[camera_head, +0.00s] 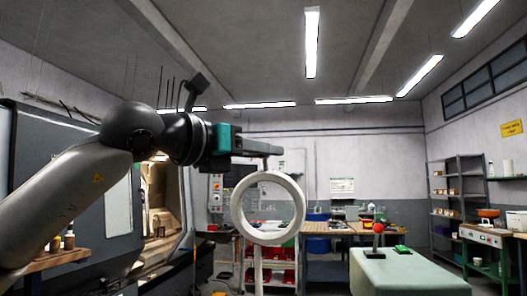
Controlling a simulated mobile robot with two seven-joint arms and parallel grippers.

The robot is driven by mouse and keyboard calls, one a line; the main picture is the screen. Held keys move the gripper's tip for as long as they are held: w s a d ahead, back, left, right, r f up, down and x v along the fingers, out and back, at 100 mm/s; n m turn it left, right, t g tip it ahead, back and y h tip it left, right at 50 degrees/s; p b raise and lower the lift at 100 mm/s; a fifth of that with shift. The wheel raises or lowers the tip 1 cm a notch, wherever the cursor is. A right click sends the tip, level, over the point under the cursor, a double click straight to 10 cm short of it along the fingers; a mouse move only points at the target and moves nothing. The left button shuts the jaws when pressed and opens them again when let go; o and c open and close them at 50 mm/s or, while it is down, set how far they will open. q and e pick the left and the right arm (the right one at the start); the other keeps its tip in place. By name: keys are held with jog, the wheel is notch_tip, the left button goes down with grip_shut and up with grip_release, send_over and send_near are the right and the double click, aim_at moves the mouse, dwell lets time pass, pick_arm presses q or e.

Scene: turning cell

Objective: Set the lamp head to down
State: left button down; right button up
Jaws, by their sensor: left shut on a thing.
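The lamp head is a white ring (237,208) standing upright in the middle of the view, its round opening facing me. A pale post (258,272) runs down below it and leaves the bottom of the view. My left gripper (268,153) comes in from the left and is at the top of the ring, shut on the lamp head. The exact contact between the fingertips and the ring is small and hard to make out. My right gripper is not in view.
An open machine (160,215) stands at the left behind my left arm. A pale green-topped block (420,278) with a red ball on a stand (377,228) is at the lower right. Workbenches (330,229) and red bins stand behind the lamp. Shelves (458,205) stand far right.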

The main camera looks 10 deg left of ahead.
pick_arm(q)
jog(key=shift+w, duration=0.1)
jog(key=shift+w+r+p, duration=0.2)
jog(key=shift+w+p, duration=0.15)
jog(key=shift+p, duration=0.25)
jog(key=w+f+n+g+y+p, duration=0.1)
jog(key=w+f+n+g+p, duration=0.1)
jog(key=w+p, duration=1.8)
jog(key=shift+w+g+y+p, duration=0.3)
jog(key=shift+g+p, duration=0.3)
jog(key=shift+p, duration=1.75)
